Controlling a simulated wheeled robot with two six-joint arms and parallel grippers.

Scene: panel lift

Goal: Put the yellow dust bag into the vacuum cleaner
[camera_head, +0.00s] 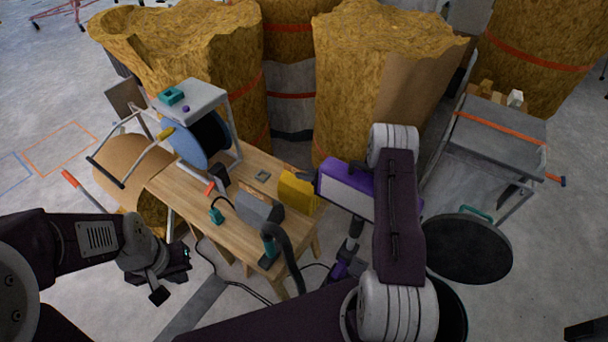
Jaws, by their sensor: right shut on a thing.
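The yellow dust bag (298,192) stands upright at the right end of the wooden workbench. A white and purple box (345,190) is just right of it, partly hidden behind my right arm; I cannot tell whether the two touch. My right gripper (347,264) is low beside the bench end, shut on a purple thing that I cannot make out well. My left gripper (172,276) is empty, low in front of the bench, away from the bag; its finger gap is unclear. I cannot tell for sure which thing is the vacuum cleaner.
The workbench (160,187) holds a grey tool (258,208), a black hose (286,255) and a blue reel (204,138). A round black lid (468,248) is at the right, near a grey cart (500,125). Tall straw-coloured rolls (385,70) block the back.

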